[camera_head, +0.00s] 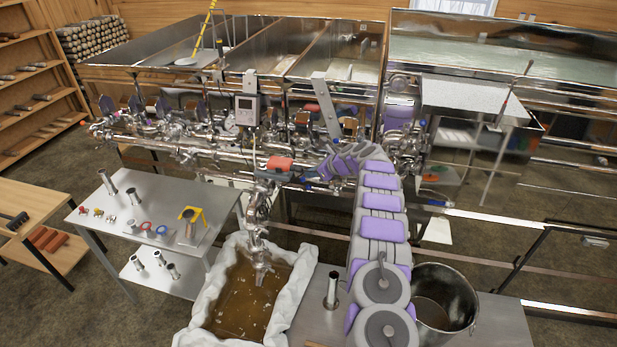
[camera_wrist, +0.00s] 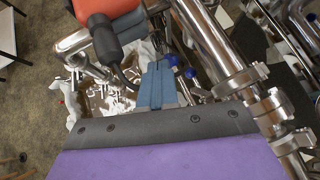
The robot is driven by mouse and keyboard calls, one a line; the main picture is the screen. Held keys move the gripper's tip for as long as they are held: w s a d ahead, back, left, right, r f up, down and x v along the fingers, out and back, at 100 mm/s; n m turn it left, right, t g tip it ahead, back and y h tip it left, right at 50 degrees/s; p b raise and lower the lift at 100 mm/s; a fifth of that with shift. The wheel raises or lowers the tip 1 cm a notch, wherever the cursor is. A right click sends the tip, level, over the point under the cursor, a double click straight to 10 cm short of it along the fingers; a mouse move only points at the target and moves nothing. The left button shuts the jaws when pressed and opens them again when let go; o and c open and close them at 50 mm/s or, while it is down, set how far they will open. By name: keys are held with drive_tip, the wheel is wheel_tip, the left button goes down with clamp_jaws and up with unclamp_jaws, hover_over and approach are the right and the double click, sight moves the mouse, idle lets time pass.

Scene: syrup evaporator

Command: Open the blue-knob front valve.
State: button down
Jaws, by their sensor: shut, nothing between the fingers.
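In the wrist view, my gripper (camera_wrist: 160,68) is shut, its blue fingers pressed together and empty. A small blue knob (camera_wrist: 173,60) shows just beyond and to the right of the fingertips. A second blue piece (camera_wrist: 190,73) sits slightly farther right; I cannot tell whether both belong to one valve. Whether the fingers touch the knob is unclear. In the head view, my purple and grey arm reaches to the front pipework, and the blue knob (camera_head: 308,185) appears small there. The fingers are not clear in that view.
A red-orange box (camera_wrist: 108,18) with a black cylinder is close to the left of my fingers; steel pipe (camera_wrist: 215,45) with clamps runs on the right. Below are a cloth-lined tub (camera_head: 240,295) of amber liquid, a steel bucket (camera_head: 458,300) and a side table (camera_head: 110,228).

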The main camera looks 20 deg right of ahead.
drive_tip(key=s+d+r+b, duration=0.1)
drive_tip(key=s+r, duration=0.3)
drive_tip(key=r, duration=0.4)
drive_tip(key=shift+s+r, duration=0.2)
drive_tip(key=shift+s, duration=0.05)
drive_tip(key=s+a+r+n+g+b, duration=0.2)
drive_tip(key=s+a+n+g+b, duration=0.35)
drive_tip(key=s+a, duration=0.75)
drive_tip(key=s+a+f+n+h+b, duration=0.15)
drive_tip(key=s+a+n+b, duration=0.45)
drive_tip(key=s+n, duration=0.6)
drive_tip(key=s+d+f+n+g+h+b, duration=0.1)
drive_tip(key=s+f+n+b, duration=0.1)
drive_tip(key=s, duration=1)
drive_tip(key=s+f+n+g+h+b, duration=0.2)
drive_tip(key=s+f, duration=0.4)
drive_tip(key=s, duration=0.6)
drive_tip(key=s+d+f+n+g+h+b, duration=0.1)
drive_tip(key=s+f+n+b, duration=0.3)
drive_tip(key=s, duration=0.9)
drive_tip(key=shift+d+f+n+h, duration=0.3)
drive_tip(key=shift+f+n+h, duration=0.2)
drive_tip(key=shift+n, duration=0.55)
drive_tip(key=shift+w, duration=0.1)
